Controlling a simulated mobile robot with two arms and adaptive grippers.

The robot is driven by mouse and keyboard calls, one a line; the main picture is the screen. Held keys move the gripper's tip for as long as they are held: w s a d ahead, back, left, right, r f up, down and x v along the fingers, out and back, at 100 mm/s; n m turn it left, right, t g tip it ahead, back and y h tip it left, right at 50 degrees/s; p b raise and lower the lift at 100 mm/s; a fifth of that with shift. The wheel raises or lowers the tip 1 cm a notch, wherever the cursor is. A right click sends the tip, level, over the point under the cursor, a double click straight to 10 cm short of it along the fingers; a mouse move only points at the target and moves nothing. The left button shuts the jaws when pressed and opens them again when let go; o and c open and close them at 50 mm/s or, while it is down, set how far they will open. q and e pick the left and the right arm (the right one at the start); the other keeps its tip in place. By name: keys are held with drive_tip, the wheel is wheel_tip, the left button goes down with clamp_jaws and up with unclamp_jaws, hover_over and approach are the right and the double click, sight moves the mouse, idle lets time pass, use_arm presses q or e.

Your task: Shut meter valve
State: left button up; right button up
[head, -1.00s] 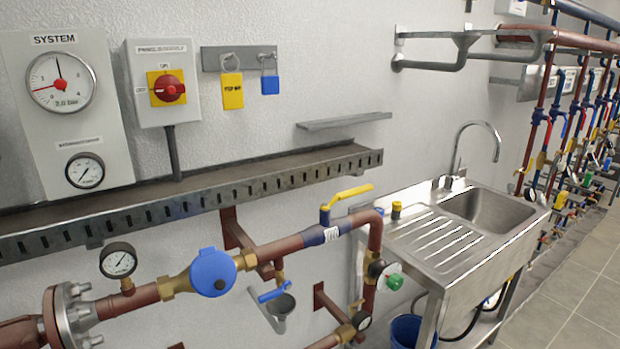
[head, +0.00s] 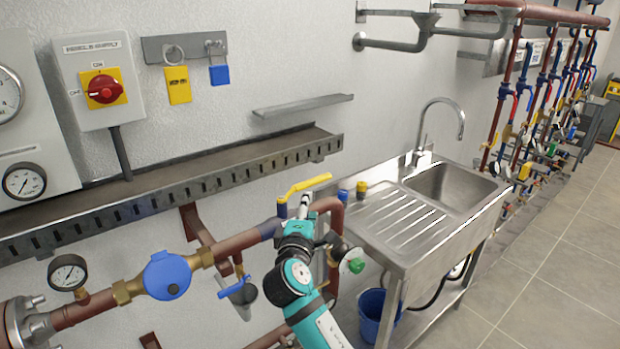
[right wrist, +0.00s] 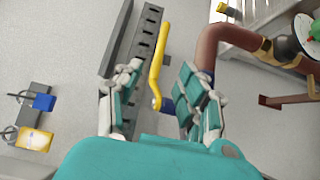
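The valve with a long yellow lever (head: 308,184) sits on the red-brown pipe right of the round blue meter (head: 168,275). The lever lies roughly along the pipe, rising slightly to the right. My right gripper (head: 303,207) is just below the lever and hides the valve body in the head view. In the right wrist view my right gripper (right wrist: 160,82) is open, with one finger on each side of the yellow lever (right wrist: 157,62). Gaps show between lever and fingers; contact cannot be seen. My left gripper is not in view.
A slotted metal tray (head: 170,185) runs along the wall behind the lever. A green-knobbed valve (head: 352,265) and a blue-handled drain valve (head: 234,284) are close to my right arm. A steel sink (head: 400,225) stands to the right; open floor lies beyond it.

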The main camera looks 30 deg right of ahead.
sight(313, 185)
drive_tip(key=p+x, duration=0.2)
drive_tip(key=x, duration=0.9)
drive_tip(key=shift+w+d, duration=0.2)
drive_tip(key=shift+w, duration=0.1)
drive_tip(key=shift+w+d, duration=0.4)
clamp_jaws()
